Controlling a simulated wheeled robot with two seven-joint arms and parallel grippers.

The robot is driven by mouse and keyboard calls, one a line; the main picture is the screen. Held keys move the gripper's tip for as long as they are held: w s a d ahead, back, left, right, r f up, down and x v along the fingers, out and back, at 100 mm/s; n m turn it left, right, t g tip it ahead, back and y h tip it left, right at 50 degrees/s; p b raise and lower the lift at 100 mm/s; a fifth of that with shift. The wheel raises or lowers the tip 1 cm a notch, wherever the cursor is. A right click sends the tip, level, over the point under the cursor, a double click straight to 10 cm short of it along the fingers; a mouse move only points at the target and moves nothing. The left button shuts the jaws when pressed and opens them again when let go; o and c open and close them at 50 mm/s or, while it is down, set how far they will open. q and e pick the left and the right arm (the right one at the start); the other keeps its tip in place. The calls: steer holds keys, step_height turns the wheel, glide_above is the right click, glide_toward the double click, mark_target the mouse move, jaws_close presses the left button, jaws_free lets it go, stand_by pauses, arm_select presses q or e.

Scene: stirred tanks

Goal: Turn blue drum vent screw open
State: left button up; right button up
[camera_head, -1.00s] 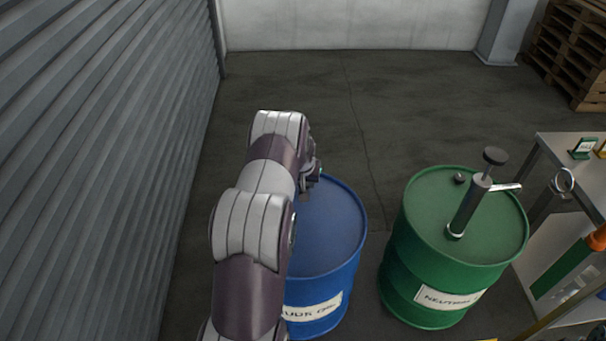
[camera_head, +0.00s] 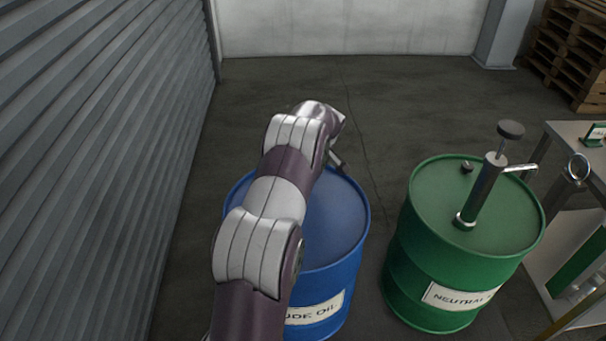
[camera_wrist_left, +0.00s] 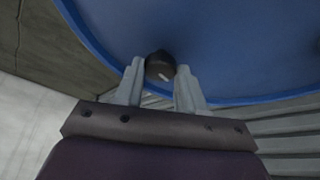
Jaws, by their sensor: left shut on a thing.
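The blue drum (camera_head: 336,225) stands left of centre in the head view, its label partly hidden by my left arm. In the left wrist view its blue lid (camera_wrist_left: 235,45) fills the upper part. The vent screw (camera_wrist_left: 160,66), a small dark knob with a white mark, sits near the lid's rim. My left gripper (camera_wrist_left: 160,72) has one finger on each side of the knob and is shut on it. In the head view the left gripper (camera_head: 337,160) is over the drum's far edge, and the screw is hidden there. My right gripper is not in view.
A green drum (camera_head: 425,215) with a hand pump (camera_head: 484,190) stands close to the right. A metal table (camera_head: 565,145) is at the right edge, with pallets (camera_head: 575,50) behind. A corrugated wall (camera_head: 90,150) runs along the left. The floor behind the drums is clear.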

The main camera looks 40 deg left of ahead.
arm_select(q)
steer(key=shift+n, duration=0.6)
steer(key=o, duration=1)
steer(key=shift+w, duration=0.1)
steer(key=shift+o, duration=0.2)
steer(key=w+p+v, duration=0.1)
steer(key=p+v, duration=0.5)
steer(key=v, duration=0.6)
steer(key=shift+s+r+p, duration=0.3)
steer(key=shift+r+p, duration=0.05)
steer(key=shift+d, duration=0.1)
